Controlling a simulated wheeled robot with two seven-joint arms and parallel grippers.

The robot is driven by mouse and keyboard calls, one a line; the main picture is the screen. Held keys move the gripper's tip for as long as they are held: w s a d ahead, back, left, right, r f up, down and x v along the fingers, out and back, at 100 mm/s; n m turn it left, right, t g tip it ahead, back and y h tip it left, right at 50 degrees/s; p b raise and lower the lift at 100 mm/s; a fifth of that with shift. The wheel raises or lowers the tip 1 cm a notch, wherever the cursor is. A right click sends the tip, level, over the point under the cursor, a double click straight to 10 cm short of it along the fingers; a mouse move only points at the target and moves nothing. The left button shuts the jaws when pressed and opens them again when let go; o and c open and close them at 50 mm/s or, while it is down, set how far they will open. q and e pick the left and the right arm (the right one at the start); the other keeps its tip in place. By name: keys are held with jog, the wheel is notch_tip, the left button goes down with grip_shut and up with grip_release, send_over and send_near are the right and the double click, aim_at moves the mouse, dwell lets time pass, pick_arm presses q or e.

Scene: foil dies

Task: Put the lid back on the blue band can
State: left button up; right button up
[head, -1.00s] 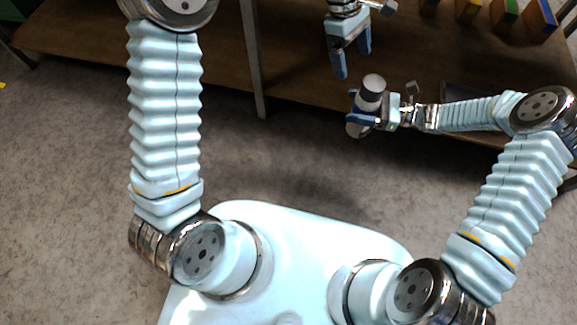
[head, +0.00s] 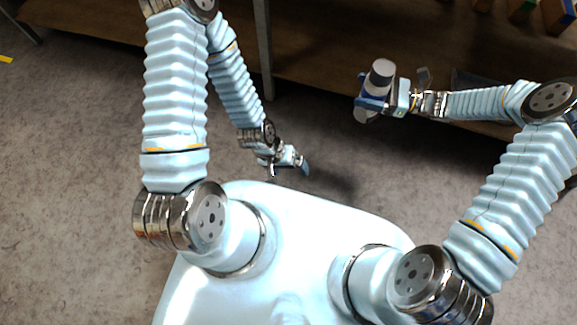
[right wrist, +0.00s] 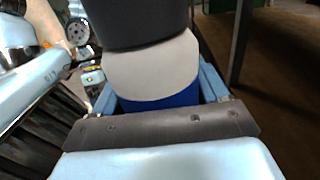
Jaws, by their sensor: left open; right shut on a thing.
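The can (head: 365,112) is white with a blue band and is held in the air by my right gripper (head: 373,95), near the front edge of the brown table. In the right wrist view, the white body (right wrist: 155,70) and blue band (right wrist: 170,101) show between the fingers. A dark grey lid (right wrist: 135,20) sits on the can's top end; it also shows in the head view (head: 383,69). Whether it is fully seated I cannot tell. My left gripper (head: 296,161) is open and looks empty, low beside my base, well apart from the can.
The brown table (head: 330,62) runs across the top of the head view, with a metal post (head: 264,50) at its front. Coloured blocks, one green (head: 521,10) and one blue (head: 560,15), stand at the far right. The grey floor between base and table is clear.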

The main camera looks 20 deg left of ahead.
jog(key=shift+r, duration=0.1)
jog(key=shift+d, duration=0.3)
jog(key=s+d+r+m+t+h, duration=0.1)
jog(key=d+m+t, duration=0.3)
jog(key=d+t, duration=0.2)
jog(key=s+d+r+m+t+h, duration=0.1)
jog(key=d+m+t, duration=0.3)
jog(key=d, duration=0.5)
jog(key=shift+t+h, duration=0.7)
jog(key=shift+t, duration=0.2)
jog(key=shift+d, duration=0.1)
